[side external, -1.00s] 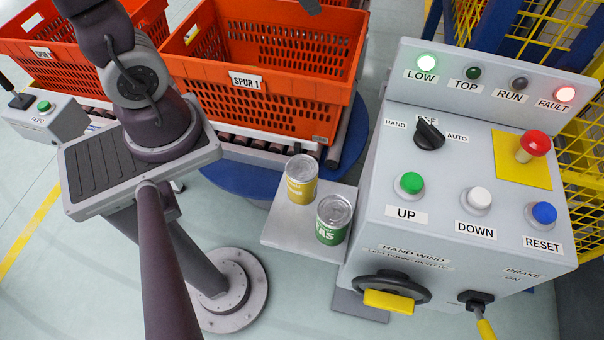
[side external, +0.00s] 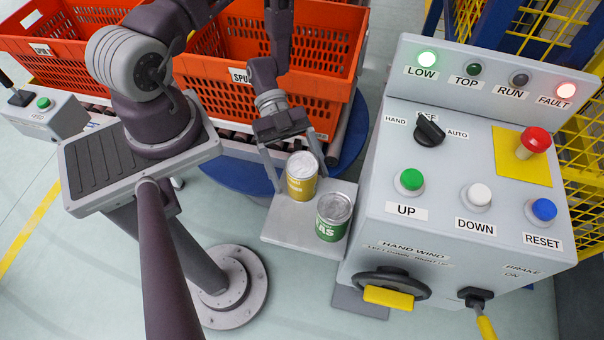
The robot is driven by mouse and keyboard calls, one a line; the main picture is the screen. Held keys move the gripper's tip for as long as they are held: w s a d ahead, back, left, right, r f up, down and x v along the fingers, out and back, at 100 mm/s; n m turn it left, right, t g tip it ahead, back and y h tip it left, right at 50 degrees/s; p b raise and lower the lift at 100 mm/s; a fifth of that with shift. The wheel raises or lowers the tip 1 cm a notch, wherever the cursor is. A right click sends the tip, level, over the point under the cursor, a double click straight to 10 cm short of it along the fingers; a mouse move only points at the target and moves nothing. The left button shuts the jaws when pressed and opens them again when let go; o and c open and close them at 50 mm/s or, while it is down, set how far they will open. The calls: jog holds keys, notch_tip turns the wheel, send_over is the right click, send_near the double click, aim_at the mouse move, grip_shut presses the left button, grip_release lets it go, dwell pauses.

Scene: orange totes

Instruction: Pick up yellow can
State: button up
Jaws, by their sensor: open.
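The yellow can (side external: 301,185) stands upright on a small grey shelf (side external: 285,233), its silver lid facing up. My gripper (side external: 297,178) is open and has come down at the can from above. One finger is at the left of the can and the other passes behind its right side. I cannot tell whether either finger touches it. The can still stands on the shelf.
A green can (side external: 331,222) stands close by at the front right on the same shelf. The grey control box (side external: 450,195) with buttons rises just right of the shelf. Orange totes (side external: 240,100) sit on rollers behind.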

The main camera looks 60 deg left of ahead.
jog(key=shift+x, duration=1.1)
grip_shut()
